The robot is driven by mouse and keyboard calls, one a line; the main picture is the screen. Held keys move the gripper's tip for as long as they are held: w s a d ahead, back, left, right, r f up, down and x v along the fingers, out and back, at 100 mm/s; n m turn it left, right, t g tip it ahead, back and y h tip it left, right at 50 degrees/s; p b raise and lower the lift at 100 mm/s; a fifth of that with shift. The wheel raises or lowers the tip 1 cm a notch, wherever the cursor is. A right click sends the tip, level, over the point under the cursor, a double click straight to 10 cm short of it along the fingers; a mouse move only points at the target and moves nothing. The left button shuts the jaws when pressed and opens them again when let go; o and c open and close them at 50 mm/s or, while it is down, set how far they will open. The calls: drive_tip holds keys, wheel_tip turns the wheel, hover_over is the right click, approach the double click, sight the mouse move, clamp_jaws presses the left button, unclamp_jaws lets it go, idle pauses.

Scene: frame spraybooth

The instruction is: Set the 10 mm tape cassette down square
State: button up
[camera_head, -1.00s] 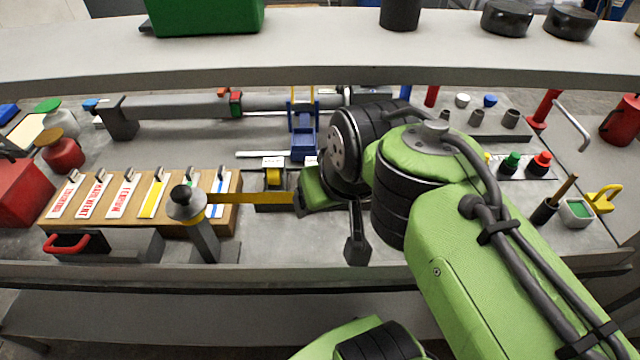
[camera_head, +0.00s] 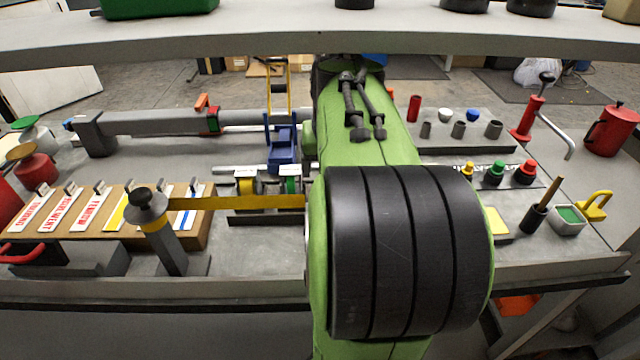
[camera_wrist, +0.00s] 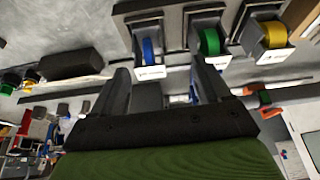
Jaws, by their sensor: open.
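Three tape cassettes stand in a row in the wrist view: blue (camera_wrist: 148,50), green (camera_wrist: 210,42) and yellow (camera_wrist: 273,35), each with a white label too small to read. I cannot tell which is the 10 mm one. My gripper (camera_wrist: 161,78) is open, with its two fingers apart and nothing visibly held between them. The blue cassette is just beyond the gap between the fingertips, the green one beyond the right finger. In the head view the yellow cassette (camera_head: 246,187) and green cassette (camera_head: 292,185) show; my arm hides the gripper and the blue cassette.
A yellow barrier strip (camera_head: 235,203) runs from a grey post (camera_head: 160,230) across the cassettes' front. A wooden label rack (camera_head: 190,228) stands left, a blue stand (camera_head: 281,148) behind. Colored-capped bottles (camera_head: 494,172) and a brush cup (camera_head: 534,218) stand right.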

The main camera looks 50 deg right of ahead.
drive_tip(key=shift+s+d+f+m, duration=0.15)
drive_tip(key=shift+d+f, duration=0.1)
drive_tip(key=shift+d, duration=0.3)
drive_tip(key=shift+s+d+f+m, duration=0.15)
drive_tip(key=shift+d+f, duration=0.1)
drive_tip(key=shift+d, duration=0.25)
drive_tip(key=b+x, duration=0.3)
drive_tip(key=x, duration=0.4)
drive_tip(key=shift+w+b, duration=0.15)
drive_tip(key=shift+b, duration=0.25)
drive_tip(key=shift+r, duration=0.1)
drive_tip(key=c, duration=1.1)
drive_tip(key=shift+r, duration=0.15)
